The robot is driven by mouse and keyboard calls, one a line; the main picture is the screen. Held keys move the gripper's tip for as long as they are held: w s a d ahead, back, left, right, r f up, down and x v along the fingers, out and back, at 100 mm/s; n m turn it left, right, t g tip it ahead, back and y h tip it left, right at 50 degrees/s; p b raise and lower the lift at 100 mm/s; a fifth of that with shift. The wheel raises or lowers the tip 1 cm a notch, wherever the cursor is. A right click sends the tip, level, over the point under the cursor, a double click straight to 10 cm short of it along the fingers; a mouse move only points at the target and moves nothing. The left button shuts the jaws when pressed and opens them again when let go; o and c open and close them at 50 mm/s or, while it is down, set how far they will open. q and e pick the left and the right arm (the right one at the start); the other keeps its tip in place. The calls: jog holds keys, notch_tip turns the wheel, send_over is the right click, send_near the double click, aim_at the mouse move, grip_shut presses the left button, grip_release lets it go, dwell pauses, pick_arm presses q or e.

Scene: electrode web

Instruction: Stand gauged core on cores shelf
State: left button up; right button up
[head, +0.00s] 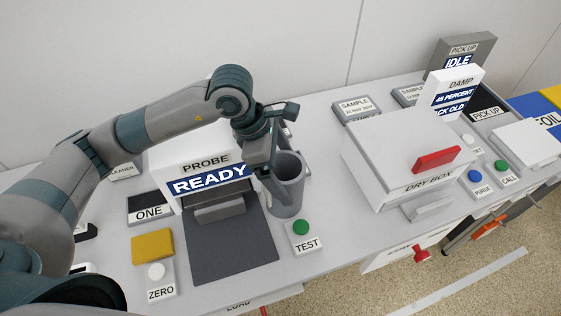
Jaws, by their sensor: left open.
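A grey hollow cylinder (289,197), which looks like the core, stands upright on the bench just right of the probe station (206,165). Its open top faces up. My left gripper (275,172) is open at the cylinder's left rim, with one finger in front of its wall. I cannot tell whether the finger touches it, and the other finger is mostly hidden. My right gripper is not in view. I cannot make out a shelf labelled for cores.
The probe sign reads READY above a dark plate (232,245). A green TEST button (301,228) stands close in front of the cylinder. A white dry box (395,165) with a red handle stands to the right. Bare bench lies between them.

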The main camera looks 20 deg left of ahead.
pick_arm(q)
jog(key=shift+r, duration=0.1)
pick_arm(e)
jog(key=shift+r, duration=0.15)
pick_arm(q)
jog(key=shift+r, duration=0.1)
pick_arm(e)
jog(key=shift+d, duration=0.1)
pick_arm(q)
jog(key=shift+b+v, duration=1.9)
jog(key=shift+v, duration=4)
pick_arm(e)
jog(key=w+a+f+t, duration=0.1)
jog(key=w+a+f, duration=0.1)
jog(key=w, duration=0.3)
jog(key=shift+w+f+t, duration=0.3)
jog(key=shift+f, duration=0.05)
